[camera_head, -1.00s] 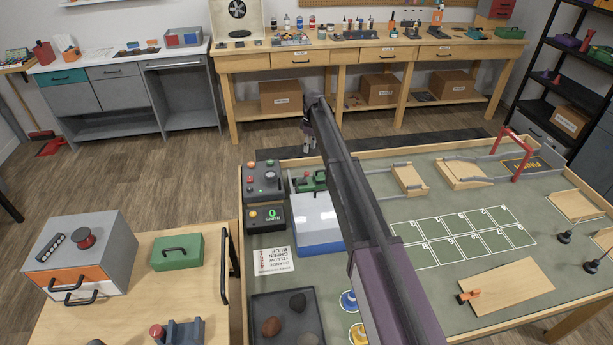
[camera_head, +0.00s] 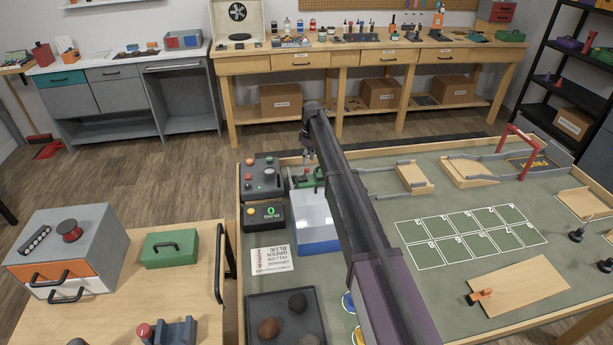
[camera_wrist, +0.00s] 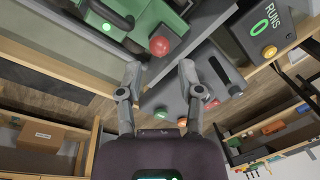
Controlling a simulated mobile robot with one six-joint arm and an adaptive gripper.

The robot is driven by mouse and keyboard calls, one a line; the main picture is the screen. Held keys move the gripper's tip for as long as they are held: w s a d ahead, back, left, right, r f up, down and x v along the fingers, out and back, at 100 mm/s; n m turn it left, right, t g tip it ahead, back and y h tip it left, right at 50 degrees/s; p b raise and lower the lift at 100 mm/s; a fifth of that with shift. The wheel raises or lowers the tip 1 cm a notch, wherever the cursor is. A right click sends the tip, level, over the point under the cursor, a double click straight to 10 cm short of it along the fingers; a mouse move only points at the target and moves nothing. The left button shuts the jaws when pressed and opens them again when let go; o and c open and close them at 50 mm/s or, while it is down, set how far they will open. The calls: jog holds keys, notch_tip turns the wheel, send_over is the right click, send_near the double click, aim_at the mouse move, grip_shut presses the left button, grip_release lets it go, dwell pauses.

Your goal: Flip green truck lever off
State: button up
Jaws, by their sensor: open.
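The green truck (camera_head: 311,178) stands at the left of the green-topped table, behind a white-and-blue box. In the wrist view its green body (camera_wrist: 148,14) is at the top, with a lit green spot on it. A red ball knob (camera_wrist: 159,46) sticks out at the truck's near edge; it looks like the lever's end. My gripper (camera_head: 309,155) hangs just behind and above the truck. In the wrist view my gripper (camera_wrist: 160,72) has its fingers apart, with the red knob just beyond and between the tips. I see no clear contact.
A grey control box (camera_head: 262,180) with coloured knobs sits left of the truck. A black RUNS counter (camera_head: 265,214) is in front of that. The white-and-blue box (camera_head: 316,222) stands close in front of the truck. A wooden rim (camera_head: 240,265) edges the table.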

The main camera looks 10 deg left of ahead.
aim_at(307, 170)
jog(key=shift+s+a+f+b, duration=0.1)
jog(key=shift+s+f+b, duration=0.1)
jog(key=shift+f+b, duration=1.2)
jog(key=shift+s+a+f+b, duration=0.1)
jog(key=shift+s+f+b, duration=0.05)
jog(key=shift+f+b, duration=1.25)
jog(key=shift+f, duration=0.15)
